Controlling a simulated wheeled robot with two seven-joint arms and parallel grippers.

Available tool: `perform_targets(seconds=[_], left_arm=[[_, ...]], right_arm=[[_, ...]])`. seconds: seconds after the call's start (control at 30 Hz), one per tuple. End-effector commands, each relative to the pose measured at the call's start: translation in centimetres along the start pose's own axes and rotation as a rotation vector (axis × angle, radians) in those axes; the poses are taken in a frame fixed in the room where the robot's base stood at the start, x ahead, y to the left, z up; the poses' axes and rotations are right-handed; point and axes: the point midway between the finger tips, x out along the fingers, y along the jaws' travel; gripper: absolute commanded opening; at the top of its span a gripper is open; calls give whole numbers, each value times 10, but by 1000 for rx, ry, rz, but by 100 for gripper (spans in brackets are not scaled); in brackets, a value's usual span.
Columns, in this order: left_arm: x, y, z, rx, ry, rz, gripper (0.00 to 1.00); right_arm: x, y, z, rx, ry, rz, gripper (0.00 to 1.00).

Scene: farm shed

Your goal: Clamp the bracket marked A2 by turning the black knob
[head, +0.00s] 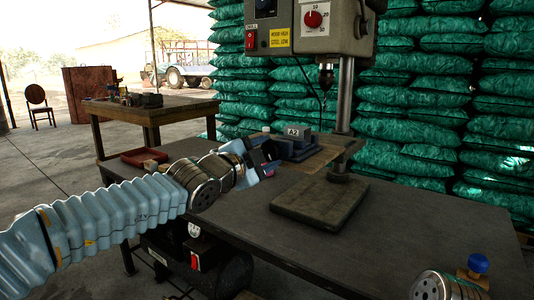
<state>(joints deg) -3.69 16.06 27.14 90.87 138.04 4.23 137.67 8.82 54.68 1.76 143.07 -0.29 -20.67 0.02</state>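The bracket marked A2 (297,132) is a small grey block with a pale label, sitting upright in a dark blue-grey vise-like fixture (290,149) on the drill press table. My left gripper (266,157) is at the left end of this fixture, with its dark fingers against or just in front of it. It is too small and dark to tell whether the fingers are open or closed on anything. I cannot make out the black knob; the gripper may hide it. Of my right arm only a ringed metal part shows at the bottom right; its gripper is not visible.
The drill press head (312,28) and its bit hang above the fixture, with the steel column (345,100) to the right. A blue ball on a wooden block (477,264) is at the bottom right. A red tray (144,156) lies left. The workbench's right side (410,225) is mostly clear.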

Motion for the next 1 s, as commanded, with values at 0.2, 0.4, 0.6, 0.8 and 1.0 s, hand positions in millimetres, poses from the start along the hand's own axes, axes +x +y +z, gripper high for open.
perform_targets(seconds=[0.2, 0.4, 0.6, 0.8, 1.0], left_arm=[[0, 0, 0, 2, 0, 1, 14], [0, 1, 0, 129, 1, 0, 14], [0, 2, 0, 829, 0, 0, 14], [0, 2, 1, 1562, 0, 0, 14], [0, 2, 1, 2267, -1, 0, 14]], right_arm=[[0, 0, 0, 0, 0, 0, 43], [3, 1, 0, 0, 0, 0, 43], [12, 5, 0, 0, 0, 0, 43], [19, 7, 0, 0, 0, 0, 43], [26, 10, 0, 0, 0, 0, 43]])
